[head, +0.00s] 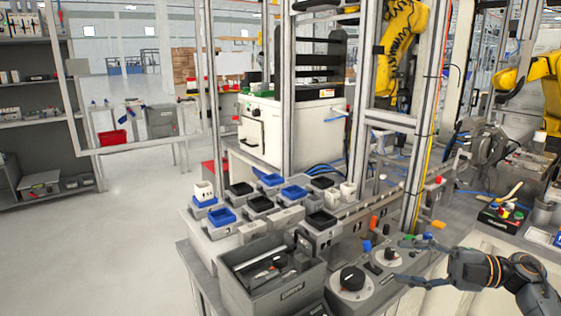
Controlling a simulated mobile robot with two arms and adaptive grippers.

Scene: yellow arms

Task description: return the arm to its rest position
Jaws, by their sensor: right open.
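My right gripper (398,261) comes in from the lower right, with its dark arm reaching left over the front of the workbench. Its fingers are spread apart and nothing shows between them. It is above or just beside a grey box with a round black knob (352,279) and a second round dial (387,256). I cannot tell the exact height of the fingers above these. My left gripper does not show.
A grey bin (293,291) with dark parts stands left of the knobs. Several small black and blue trays (222,216) sit behind it. Aluminium posts (421,130) rise behind the bench. Yellow arms (401,45) stand farther back. The floor at left (120,230) is clear.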

